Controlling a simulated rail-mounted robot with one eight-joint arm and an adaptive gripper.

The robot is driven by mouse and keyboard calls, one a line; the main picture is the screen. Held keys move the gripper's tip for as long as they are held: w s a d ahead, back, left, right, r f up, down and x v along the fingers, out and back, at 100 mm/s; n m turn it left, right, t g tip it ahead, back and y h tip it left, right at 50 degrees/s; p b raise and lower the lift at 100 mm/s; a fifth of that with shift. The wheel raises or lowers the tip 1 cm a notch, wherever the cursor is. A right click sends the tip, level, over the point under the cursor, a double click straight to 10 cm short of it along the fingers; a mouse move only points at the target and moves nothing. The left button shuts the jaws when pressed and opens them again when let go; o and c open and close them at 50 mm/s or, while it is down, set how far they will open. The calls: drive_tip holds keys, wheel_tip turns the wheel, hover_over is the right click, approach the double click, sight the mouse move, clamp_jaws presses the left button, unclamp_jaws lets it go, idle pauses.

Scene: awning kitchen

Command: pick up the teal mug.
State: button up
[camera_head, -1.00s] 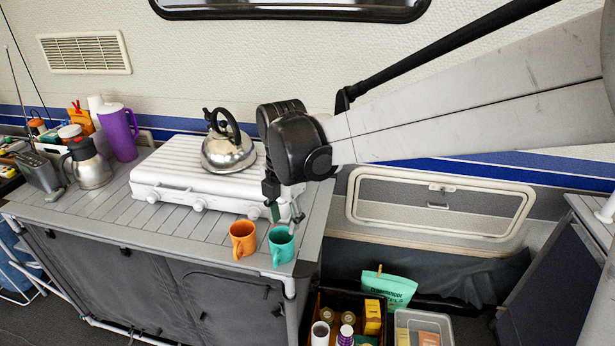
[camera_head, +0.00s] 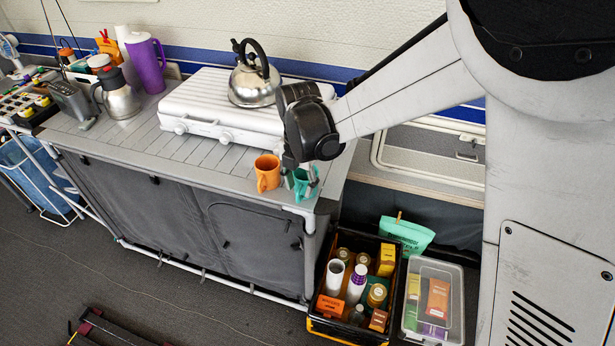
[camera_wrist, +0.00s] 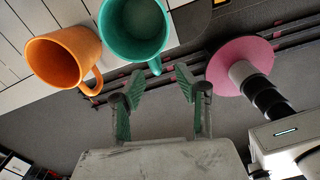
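The teal mug (camera_head: 304,190) stands at the front right corner of the grey counter (camera_head: 230,150). In the wrist view the teal mug (camera_wrist: 135,32) shows its open mouth, and its handle points towards my gripper. My gripper (camera_head: 301,176) is at the mug in the head view and partly covers it. In the wrist view my gripper (camera_wrist: 160,74) is open, with two green fingers spread and nothing held between them. The mug's handle lies close to the gap between the fingertips. Whether a finger touches the mug cannot be told.
An orange mug (camera_head: 267,173) stands close to the left of the teal one. A white stove (camera_head: 200,105) with a kettle (camera_head: 254,82) is behind. A black crate (camera_head: 320,296) of bottles and a clear bin (camera_head: 410,322) stand on the floor below to the right.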

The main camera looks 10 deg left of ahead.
sight(297, 193)
drive_tip(key=f, duration=0.5)
drive_tip(key=shift+s+a, duration=0.1)
drive_tip(key=shift+a, duration=0.2)
clamp_jaws()
